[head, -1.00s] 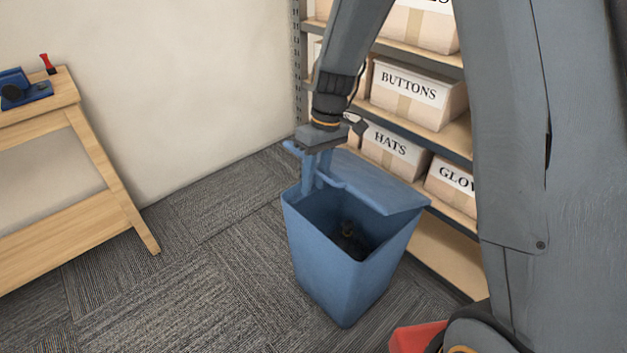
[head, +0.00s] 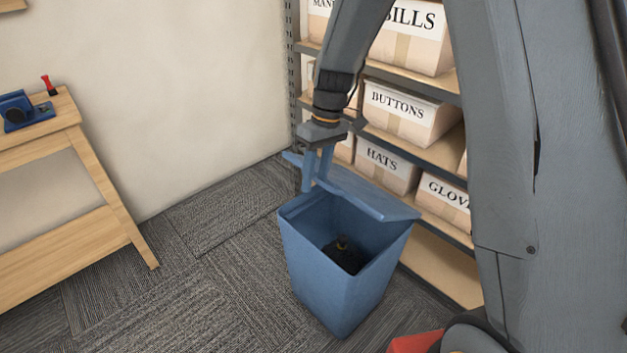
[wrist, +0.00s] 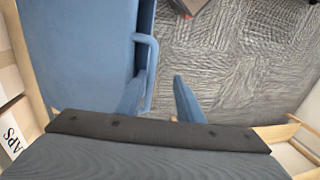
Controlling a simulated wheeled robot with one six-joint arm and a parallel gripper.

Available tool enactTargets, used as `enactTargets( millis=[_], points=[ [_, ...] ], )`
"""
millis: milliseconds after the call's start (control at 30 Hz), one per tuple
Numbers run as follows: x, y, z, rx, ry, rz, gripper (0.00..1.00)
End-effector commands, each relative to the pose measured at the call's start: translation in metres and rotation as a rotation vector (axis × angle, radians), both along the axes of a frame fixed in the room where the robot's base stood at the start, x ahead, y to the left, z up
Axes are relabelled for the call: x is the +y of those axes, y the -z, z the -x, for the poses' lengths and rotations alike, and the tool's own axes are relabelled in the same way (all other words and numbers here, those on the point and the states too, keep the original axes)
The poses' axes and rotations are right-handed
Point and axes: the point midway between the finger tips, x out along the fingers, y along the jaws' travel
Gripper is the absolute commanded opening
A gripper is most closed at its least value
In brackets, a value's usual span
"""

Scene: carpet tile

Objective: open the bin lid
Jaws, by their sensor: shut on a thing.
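The blue bin (head: 335,290) stands on the carpet, its mouth partly uncovered. Its blue lid (head: 375,198) is raised and tilted, towards the shelf side of the bin. The lid also fills the left of the wrist view (wrist: 85,60), with a bar handle (wrist: 152,70) along its edge. My gripper (head: 317,183) is at the lid's edge with its blue fingers pointing down. The exact contact is hard to see.
A dark bundle (head: 345,257) lies inside the bin. A shelf unit with labelled boxes (head: 405,112) stands close behind the lid. A wooden bench (head: 60,135) is at the left. Carpet (head: 210,270) between bench and bin is clear.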

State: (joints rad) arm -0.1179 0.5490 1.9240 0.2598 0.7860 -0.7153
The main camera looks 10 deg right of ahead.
Motion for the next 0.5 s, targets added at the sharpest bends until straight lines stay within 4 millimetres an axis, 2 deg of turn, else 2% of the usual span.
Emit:
enactTargets(
  millis=[300,500],
  points=[
    [-0.004,-0.021,-0.003,0.002,-0.001,-0.003,0.28],
    [-0.005,-0.023,-0.004,0.002,-0.001,-0.002,0.28]
  ],
)
